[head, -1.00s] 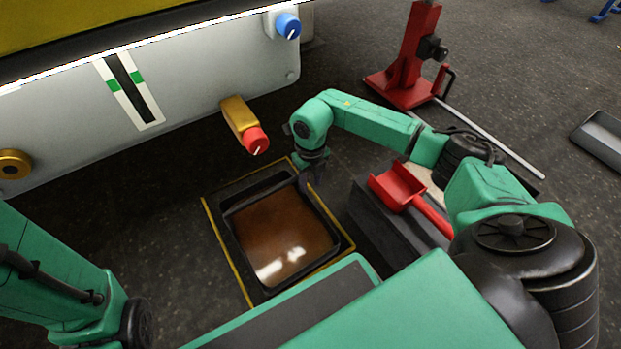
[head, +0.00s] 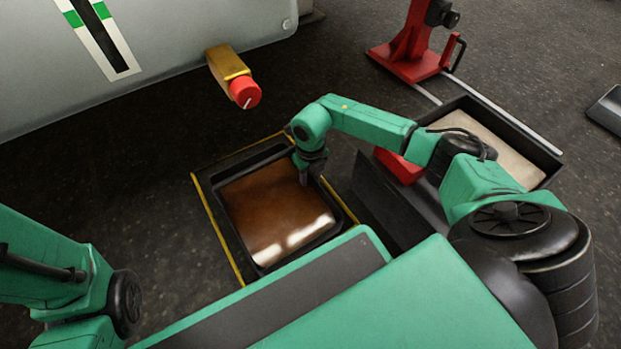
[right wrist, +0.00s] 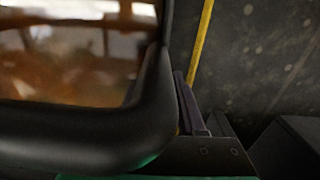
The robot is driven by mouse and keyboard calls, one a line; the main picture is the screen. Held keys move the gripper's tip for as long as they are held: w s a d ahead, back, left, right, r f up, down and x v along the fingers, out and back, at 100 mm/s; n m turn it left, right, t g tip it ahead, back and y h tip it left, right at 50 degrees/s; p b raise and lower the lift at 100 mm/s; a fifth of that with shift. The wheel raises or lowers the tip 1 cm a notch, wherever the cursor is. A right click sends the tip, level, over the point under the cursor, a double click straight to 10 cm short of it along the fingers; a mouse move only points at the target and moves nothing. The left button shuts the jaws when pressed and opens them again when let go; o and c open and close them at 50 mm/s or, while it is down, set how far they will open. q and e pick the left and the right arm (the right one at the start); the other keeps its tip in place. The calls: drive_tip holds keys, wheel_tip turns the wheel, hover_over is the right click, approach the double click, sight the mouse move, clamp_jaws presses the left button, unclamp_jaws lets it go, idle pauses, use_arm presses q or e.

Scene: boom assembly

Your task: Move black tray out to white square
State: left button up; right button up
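The black tray (head: 333,207) lies on the floor inside a yellow-lined square (head: 208,217) and holds a shiny brown liquid (head: 275,205). My right gripper (head: 307,178) is at the tray's right rim, near its far corner. In the right wrist view the tray's rounded black corner (right wrist: 95,135) fills the left side. A dark finger of the right gripper (right wrist: 187,105) stands close against the outside of the rim; the other finger is hidden, so its grip is unclear. My left arm shows at the left edge, but its gripper is out of view. No clear white square is visible.
A black box (head: 535,150) with pale content stands right of the tray, with a red scoop (head: 400,166) partly behind my right arm. A red stand (head: 410,48) is behind it. A grey panel with a red knob (head: 245,92) is beyond the tray. Floor left of the tray is clear.

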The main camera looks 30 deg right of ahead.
clamp_jaws()
idle(1.2)
